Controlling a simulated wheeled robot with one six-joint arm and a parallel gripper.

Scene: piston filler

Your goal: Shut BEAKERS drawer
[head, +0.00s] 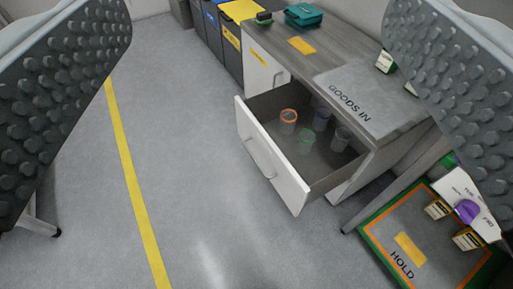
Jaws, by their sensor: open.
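The BEAKERS drawer (266,158) stands pulled out from the grey-topped cabinet, with a white front and a bar handle (260,157) on it. No label is readable on its front from here. Several small beakers stand inside, one with an orange rim (288,121) and one with a green rim (306,141). My gripper (255,95) is open and empty, with its two studded fingers at the left and right edges of the view. The fingers are apart from the drawer, which shows between them.
The cabinet top (325,75) carries a grey GOODS IN mat (365,98) and a teal case (304,16). A HOLD tray (395,215) with small boxes lies at the lower right, near a table leg. Bins (228,35) stand behind. The floor (190,150) left of the drawer is clear, with a yellow line.

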